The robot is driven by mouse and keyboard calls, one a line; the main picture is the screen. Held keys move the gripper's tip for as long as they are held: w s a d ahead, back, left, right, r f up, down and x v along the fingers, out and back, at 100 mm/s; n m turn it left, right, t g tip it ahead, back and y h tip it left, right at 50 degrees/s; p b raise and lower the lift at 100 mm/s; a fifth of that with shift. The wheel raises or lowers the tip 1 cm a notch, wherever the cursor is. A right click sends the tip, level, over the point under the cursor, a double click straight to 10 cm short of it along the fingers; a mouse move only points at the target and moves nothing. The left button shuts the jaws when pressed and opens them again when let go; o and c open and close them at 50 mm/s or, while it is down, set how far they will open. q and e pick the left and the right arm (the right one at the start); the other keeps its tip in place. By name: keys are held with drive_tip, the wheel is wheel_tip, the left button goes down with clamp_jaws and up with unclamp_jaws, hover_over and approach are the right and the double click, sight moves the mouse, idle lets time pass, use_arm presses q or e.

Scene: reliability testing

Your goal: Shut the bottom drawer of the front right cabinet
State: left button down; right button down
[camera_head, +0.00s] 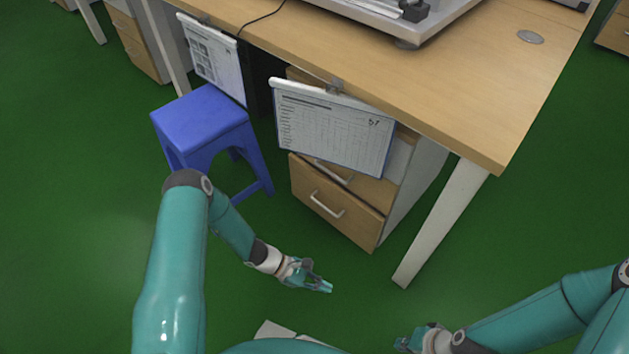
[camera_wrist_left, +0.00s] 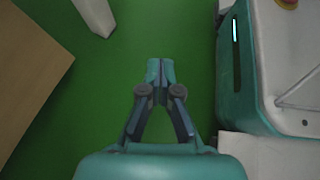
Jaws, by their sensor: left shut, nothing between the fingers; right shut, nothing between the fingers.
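The front right cabinet (camera_head: 418,175) stands under the desk, white-sided with wooden drawer fronts. Its bottom drawer (camera_head: 350,222) has a pale bar handle and faces me. My right gripper (camera_head: 402,345) is shut and empty at the bottom edge.
A white desk leg (camera_head: 440,222) stands right of the cabinet. A blue stool (camera_head: 203,125) is left of it. A clipboard sheet (camera_head: 332,128) hangs from the desk edge (camera_head: 450,115) and hides the upper drawers. Green floor (camera_head: 250,235) is clear before the cabinet.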

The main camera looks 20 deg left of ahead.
use_arm(q)
drive_tip(key=w+a+r+n+t+p, duration=0.1)
drive_tip(key=w+a+n+t, duration=0.65)
drive_tip(key=w, duration=0.35)
drive_tip(key=n+t+y, duration=0.5)
drive_tip(key=t, duration=0.3)
approach(320, 180)
drive_tip(key=b+x, duration=0.3)
drive_tip(key=x, duration=0.2)
drive_tip(key=shift+w+d+f, duration=0.1)
drive_tip(key=shift+w+d, duration=0.15)
drive_tip(key=shift+x, duration=0.75)
drive_tip(key=shift+w+a+b, duration=0.1)
drive_tip(key=shift+w+b, duration=0.05)
drive_tip(key=shift+b, duration=0.2)
